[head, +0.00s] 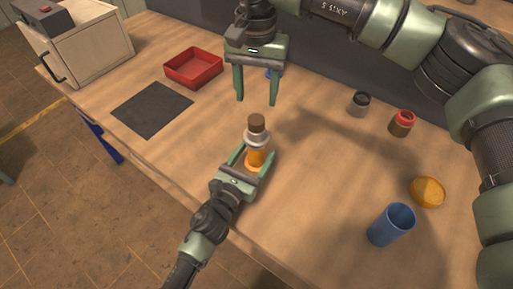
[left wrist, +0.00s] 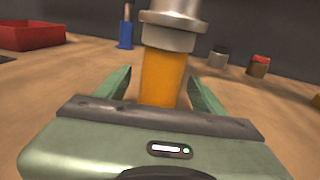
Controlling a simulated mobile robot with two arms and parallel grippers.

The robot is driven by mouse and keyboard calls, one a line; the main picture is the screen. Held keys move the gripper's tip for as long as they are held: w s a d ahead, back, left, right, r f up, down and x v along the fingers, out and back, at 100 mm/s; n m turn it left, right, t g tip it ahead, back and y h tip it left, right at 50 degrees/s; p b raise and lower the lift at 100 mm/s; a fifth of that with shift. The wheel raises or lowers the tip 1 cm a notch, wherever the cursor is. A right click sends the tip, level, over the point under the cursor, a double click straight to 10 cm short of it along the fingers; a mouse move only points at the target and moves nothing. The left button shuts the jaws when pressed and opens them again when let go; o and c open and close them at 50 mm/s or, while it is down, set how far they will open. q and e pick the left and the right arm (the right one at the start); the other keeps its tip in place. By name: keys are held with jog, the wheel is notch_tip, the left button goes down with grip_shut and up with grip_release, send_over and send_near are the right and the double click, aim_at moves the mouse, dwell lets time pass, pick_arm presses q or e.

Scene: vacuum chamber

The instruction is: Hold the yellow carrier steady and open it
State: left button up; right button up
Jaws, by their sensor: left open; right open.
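The yellow carrier (head: 256,158) stands upright on the wooden table, with a grey metal collar and a brown top. In the left wrist view its yellow body (left wrist: 161,78) rises between my fingers, below the metal collar (left wrist: 172,28). My left gripper (head: 252,159) is open, with one finger on each side of the carrier; the left wrist view (left wrist: 160,88) shows gaps between fingers and body. My right gripper (head: 257,102) is open and empty, fingers pointing down, above and behind the carrier.
A red tray (head: 193,82) and a dark mat (head: 152,109) lie at the left. A dark jar (head: 359,104), a red-topped jar (head: 402,123), an orange round thing (head: 427,191) and a blue cup (head: 391,224) stand at the right. A blue object (left wrist: 125,32) stands behind the carrier.

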pick_arm(q)
jog(key=shift+w, duration=0.15)
jog(key=shift+d, duration=0.1)
grip_shut()
